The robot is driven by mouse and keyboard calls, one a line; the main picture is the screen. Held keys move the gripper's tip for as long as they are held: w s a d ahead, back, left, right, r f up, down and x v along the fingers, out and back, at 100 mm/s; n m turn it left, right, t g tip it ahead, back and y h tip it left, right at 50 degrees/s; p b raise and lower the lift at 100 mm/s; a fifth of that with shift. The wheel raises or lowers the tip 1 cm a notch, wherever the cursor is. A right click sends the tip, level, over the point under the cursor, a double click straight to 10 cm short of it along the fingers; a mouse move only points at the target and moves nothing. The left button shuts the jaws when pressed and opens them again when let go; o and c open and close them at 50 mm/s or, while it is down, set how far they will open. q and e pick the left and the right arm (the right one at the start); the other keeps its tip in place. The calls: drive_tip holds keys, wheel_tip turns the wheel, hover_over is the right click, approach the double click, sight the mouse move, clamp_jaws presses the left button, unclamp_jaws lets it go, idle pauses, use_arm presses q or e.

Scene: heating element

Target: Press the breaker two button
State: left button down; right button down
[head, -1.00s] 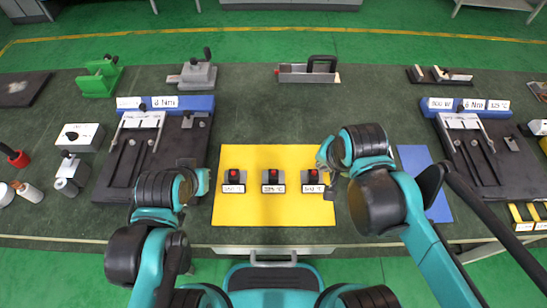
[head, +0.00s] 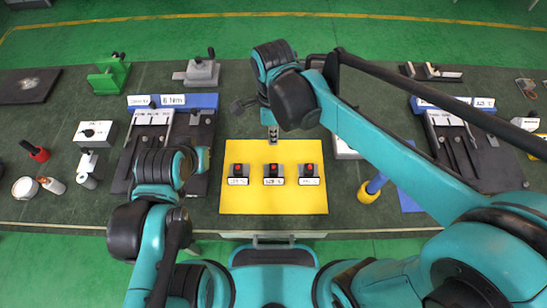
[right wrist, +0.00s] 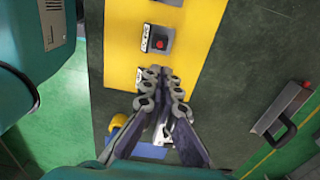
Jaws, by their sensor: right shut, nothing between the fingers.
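Three black switch boxes with red buttons stand in a row on a yellow mat (head: 273,205): the left button box (head: 238,172), the middle button box (head: 273,171) and the right button box (head: 309,171). Their labels are too small to read, so I cannot tell which is breaker two. My right gripper (head: 272,133) is shut and empty, pointing down beyond the middle box at the mat's far edge. In the right wrist view its fingertips (right wrist: 161,74) overlap part of the mat, near one red button (right wrist: 160,43). My left gripper (head: 203,160) is left of the mat, its fingers mostly hidden.
Dark boards with blue strips (head: 172,101) stand on both sides. A grey toggle clamp (head: 201,69) and a green vise (head: 109,74) are at the back left. The mat's front is clear.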

sight(274, 166)
wheel_tip(274, 166, down, 14)
drive_tip(key=b, duration=0.5)
idle(0.4)
drive_tip(key=shift+b, duration=0.3)
